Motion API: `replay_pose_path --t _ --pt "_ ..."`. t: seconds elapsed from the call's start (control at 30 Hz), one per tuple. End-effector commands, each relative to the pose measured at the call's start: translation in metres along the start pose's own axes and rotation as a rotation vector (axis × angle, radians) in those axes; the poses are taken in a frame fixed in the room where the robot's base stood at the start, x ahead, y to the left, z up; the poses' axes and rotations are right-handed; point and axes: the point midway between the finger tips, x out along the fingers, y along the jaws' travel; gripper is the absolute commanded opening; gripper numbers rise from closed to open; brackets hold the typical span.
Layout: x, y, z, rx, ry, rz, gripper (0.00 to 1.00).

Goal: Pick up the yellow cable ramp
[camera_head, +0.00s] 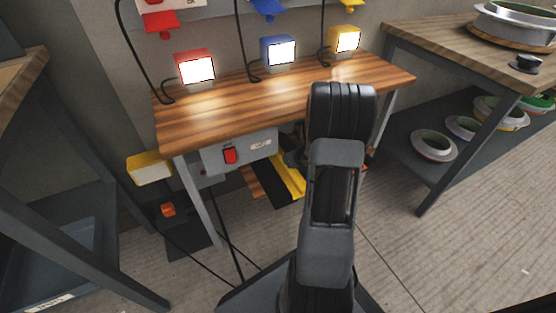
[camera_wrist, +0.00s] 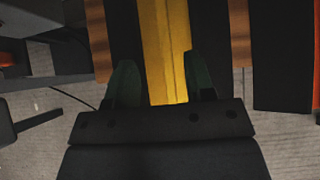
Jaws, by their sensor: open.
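The yellow cable ramp (camera_head: 287,174) lies low under the wooden workbench, a yellow strip with black sides, partly hidden by my arm in the head view. In the wrist view its yellow strip (camera_wrist: 165,50) runs up the middle, with black bands on both sides. My gripper (camera_wrist: 157,75) is open, one finger on each side of the yellow strip. I cannot tell whether the fingers touch the ramp. In the head view the gripper's fingertips are hidden behind my arm.
The wooden workbench (camera_head: 240,105) stands over the ramp, with a grey box bearing a red switch (camera_head: 230,155) under its front edge. Cables hang at the left leg. A shelf (camera_head: 405,158) with several round moulds stands at right. The floor in front is mostly clear.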

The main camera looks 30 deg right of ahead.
Motion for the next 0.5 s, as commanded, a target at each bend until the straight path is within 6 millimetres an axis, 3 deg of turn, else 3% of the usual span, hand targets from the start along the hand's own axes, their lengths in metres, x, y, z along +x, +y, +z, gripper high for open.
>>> replay_pose_path --t 0.2,0.5 --pt "0.041 -0.007 -0.006 0.010 0.002 -0.009 0.49" --pt "0.071 -0.010 -0.004 0.014 0.002 -0.013 0.49"
